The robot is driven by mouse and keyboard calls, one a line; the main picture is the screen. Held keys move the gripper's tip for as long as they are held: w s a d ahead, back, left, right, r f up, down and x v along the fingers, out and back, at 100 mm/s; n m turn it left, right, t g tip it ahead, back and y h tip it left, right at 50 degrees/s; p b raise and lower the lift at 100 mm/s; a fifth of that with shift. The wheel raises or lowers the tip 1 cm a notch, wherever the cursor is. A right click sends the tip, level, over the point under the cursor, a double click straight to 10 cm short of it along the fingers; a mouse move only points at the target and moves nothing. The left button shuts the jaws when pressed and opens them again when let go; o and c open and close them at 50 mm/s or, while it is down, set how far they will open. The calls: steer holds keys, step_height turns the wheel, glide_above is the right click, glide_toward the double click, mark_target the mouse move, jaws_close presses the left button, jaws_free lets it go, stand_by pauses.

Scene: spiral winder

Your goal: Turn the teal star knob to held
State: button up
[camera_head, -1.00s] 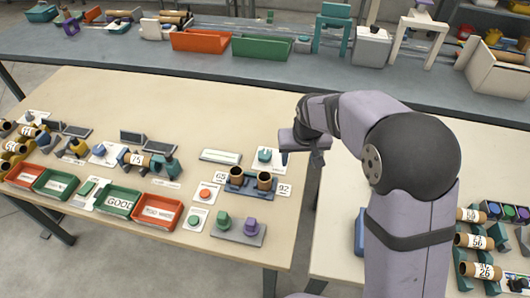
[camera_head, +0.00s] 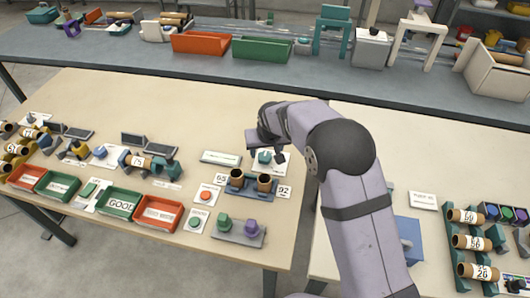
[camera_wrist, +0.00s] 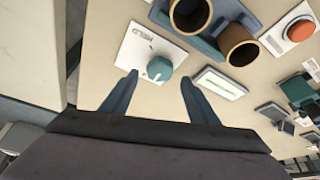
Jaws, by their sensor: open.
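The teal star knob (camera_wrist: 159,69) sits on a white plate (camera_wrist: 137,55) that reads HELD in the wrist view. A pale pointer mark shows on the knob's top. My gripper (camera_wrist: 155,80) is open, with one blue finger on each side of the knob in the picture and nothing between them that I can see held. In the head view the knob (camera_head: 265,157) lies near the right edge of the left table, and my gripper (camera_head: 277,156) is just above and beside it. I cannot tell the height gap between fingers and knob.
Cardboard tubes (camera_wrist: 238,46) stand in a blue holder close to the knob. A white label block (camera_wrist: 219,83) lies on its other side. A red button (camera_wrist: 297,31) is farther off. The table edge and a gap lie to the left in the wrist view.

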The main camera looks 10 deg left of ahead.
mark_target(265, 156)
steer(key=shift+p+x, duration=0.4)
steer(key=shift+x, duration=1.35)
steer(key=shift+c, duration=0.2)
steer(key=c, duration=1)
